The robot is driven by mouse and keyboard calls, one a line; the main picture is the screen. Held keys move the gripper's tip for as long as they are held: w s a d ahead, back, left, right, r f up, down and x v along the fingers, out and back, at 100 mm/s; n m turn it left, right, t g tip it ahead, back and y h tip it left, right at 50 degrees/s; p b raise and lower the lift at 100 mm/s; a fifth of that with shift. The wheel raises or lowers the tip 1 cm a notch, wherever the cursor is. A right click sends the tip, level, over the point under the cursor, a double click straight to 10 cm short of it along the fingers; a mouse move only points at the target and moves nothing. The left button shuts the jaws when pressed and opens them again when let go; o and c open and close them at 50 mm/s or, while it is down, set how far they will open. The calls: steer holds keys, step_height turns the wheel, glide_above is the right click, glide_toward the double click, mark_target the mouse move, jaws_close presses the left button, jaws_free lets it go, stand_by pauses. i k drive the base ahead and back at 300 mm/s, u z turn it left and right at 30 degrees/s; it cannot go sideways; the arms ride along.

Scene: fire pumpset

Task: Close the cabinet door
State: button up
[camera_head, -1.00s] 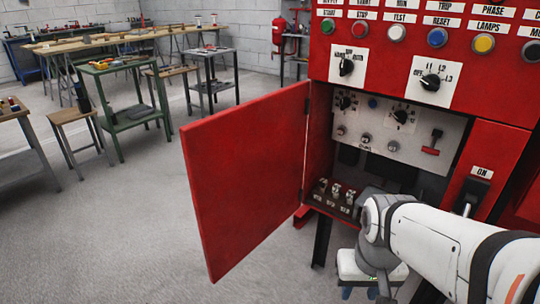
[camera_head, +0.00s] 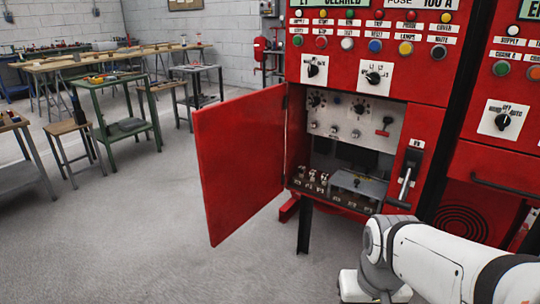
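The red cabinet door (camera_head: 240,165) stands wide open, swung out to the left on a hinge at the left side of the cabinet opening. The red cabinet (camera_head: 370,60) shows its open compartment (camera_head: 352,140), with a grey panel of knobs and switches above and small terminals at the bottom. My white arm reaches in from the lower right, in front of and below the cabinet. It is to the right of the door and apart from it. My gripper's fingers cannot be made out at the bottom edge of the view.
A black lever handle (camera_head: 405,185) sticks out right of the compartment. A second red panel (camera_head: 500,120) stands to the right. Work tables (camera_head: 110,85) and a stool (camera_head: 70,140) are at the back left. The grey floor (camera_head: 130,240) left of the door is clear.

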mark_target(241, 141)
steer(key=z, duration=3.3)
steer(key=k, duration=2.35)
steer(key=u, duration=2.15)
steer(key=i, duration=0.5)
steer(key=u, duration=0.05)
